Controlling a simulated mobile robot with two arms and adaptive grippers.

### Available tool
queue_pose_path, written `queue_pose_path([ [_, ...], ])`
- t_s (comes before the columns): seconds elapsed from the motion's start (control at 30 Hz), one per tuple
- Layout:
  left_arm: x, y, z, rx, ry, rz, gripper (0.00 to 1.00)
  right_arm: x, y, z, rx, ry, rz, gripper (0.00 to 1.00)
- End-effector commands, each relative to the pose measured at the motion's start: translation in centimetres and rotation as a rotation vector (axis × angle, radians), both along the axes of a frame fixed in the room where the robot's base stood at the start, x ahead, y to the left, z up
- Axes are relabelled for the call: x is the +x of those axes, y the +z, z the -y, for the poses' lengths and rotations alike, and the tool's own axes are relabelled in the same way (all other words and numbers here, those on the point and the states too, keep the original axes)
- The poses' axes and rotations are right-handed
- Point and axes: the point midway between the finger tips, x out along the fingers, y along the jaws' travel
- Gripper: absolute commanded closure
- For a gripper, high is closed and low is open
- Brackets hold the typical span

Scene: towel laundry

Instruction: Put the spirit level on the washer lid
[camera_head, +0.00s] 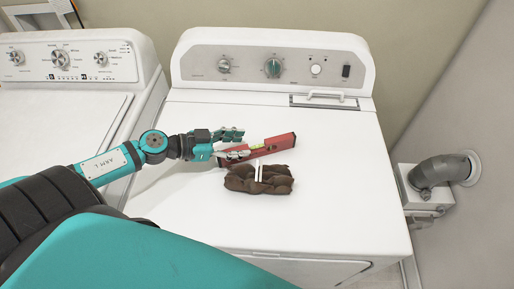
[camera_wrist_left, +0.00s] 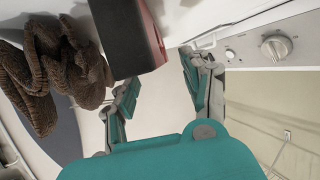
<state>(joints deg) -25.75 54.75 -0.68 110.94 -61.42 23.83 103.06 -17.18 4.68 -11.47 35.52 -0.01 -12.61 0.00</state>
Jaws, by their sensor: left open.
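The red spirit level (camera_head: 268,147) lies on top of the right-hand white machine (camera_head: 340,190), just behind a brown towel (camera_head: 260,181). My left gripper (camera_head: 229,145) is open at the level's left end, with its fingers pointing right. In the left wrist view the level's red and dark end (camera_wrist_left: 130,38) shows ahead of the spread fingers (camera_wrist_left: 164,88). I cannot tell whether either finger touches it. The washer lid (camera_head: 50,120) is on the left-hand white machine, partly covered by my left arm. My right gripper is out of view.
The brown towel, bound with white bands, lies close in front of the level and also shows in the left wrist view (camera_wrist_left: 50,70). Control panels (camera_head: 275,66) stand along the back. A wall and vent pipe (camera_head: 440,170) are at the right. The right-hand machine's top is otherwise clear.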

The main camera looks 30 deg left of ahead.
Motion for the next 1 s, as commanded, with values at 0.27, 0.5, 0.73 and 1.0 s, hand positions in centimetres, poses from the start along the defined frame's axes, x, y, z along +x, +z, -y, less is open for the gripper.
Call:
queue_pose_path([
  [0.27,2.6,-1.0,2.5,-0.002,0.001,0.003,0.52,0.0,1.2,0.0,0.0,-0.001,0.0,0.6],
  [0.5,3.1,-1.6,3.1,0.0,-0.001,0.0,0.52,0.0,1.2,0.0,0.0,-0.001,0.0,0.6],
  [0.73,3.1,-1.6,3.1,0.0,-0.001,0.0,0.68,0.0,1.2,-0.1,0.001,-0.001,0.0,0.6],
  [1.0,3.1,-1.5,3.1,0.0,0.0,0.0,1.0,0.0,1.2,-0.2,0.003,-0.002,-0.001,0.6],
])
